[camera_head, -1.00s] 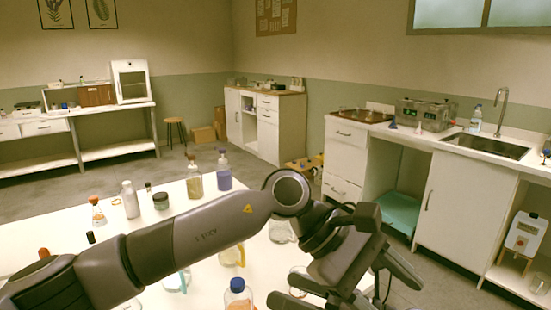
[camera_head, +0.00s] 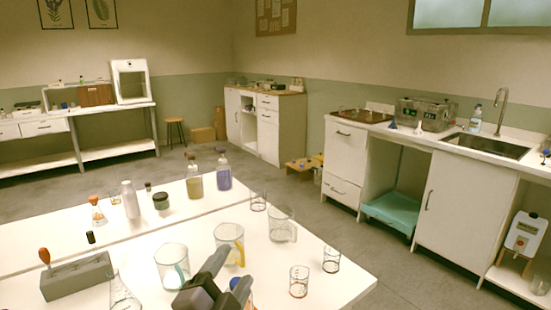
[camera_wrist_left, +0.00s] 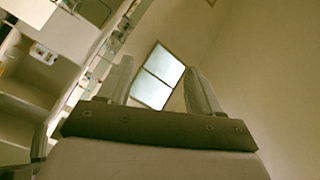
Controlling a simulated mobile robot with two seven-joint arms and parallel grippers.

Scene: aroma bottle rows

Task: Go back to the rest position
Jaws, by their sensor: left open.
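My left gripper (camera_head: 228,274) shows at the bottom middle of the head view, in front of the white table (camera_head: 325,285), with only its finger end in the picture. In the left wrist view the two fingers of my left gripper (camera_wrist_left: 157,75) stand apart with nothing between them. That view looks up towards the wall and window, past the fingers. My right gripper is not in view.
The table bears glass beakers (camera_head: 282,225), a jug (camera_head: 229,242), a grey block (camera_head: 78,276), a conical flask (camera_head: 121,299) and several bottles (camera_head: 130,200). A blue-capped bottle is partly hidden behind my gripper. Open floor (camera_head: 330,225) lies beyond the table.

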